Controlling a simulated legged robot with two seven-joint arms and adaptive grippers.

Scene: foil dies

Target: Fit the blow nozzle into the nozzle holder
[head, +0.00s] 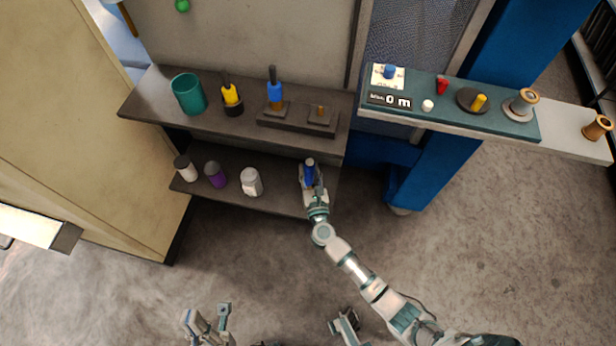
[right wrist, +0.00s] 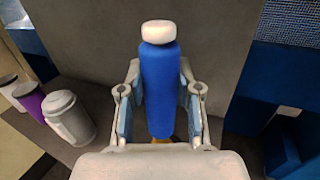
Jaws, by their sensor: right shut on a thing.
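My right gripper (head: 312,185) is shut on an upright blue cylinder (head: 309,170) over the right end of the lower shelf. In the right wrist view the blue cylinder (right wrist: 159,90) has a pale rounded top and a bit of brass colour at its bottom, between the two fingers (right wrist: 160,105). I cannot tell for sure whether it is the blow nozzle. A dark stand (head: 297,121) on the upper shelf carries a blue-handled tool (head: 275,90) and a brass stub (head: 321,112). Which thing is the nozzle holder is unclear. My left gripper (head: 208,324) is open and empty, low over the floor.
The upper shelf (head: 150,105) also holds a teal cup (head: 188,94) and a yellow-handled tool (head: 230,94) in a dark cup. A white-and-black bottle (head: 186,168), purple bottle (head: 215,174) and white jar (head: 251,182) stand on the lower shelf. A teal panel (head: 455,113) with knobs is at right.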

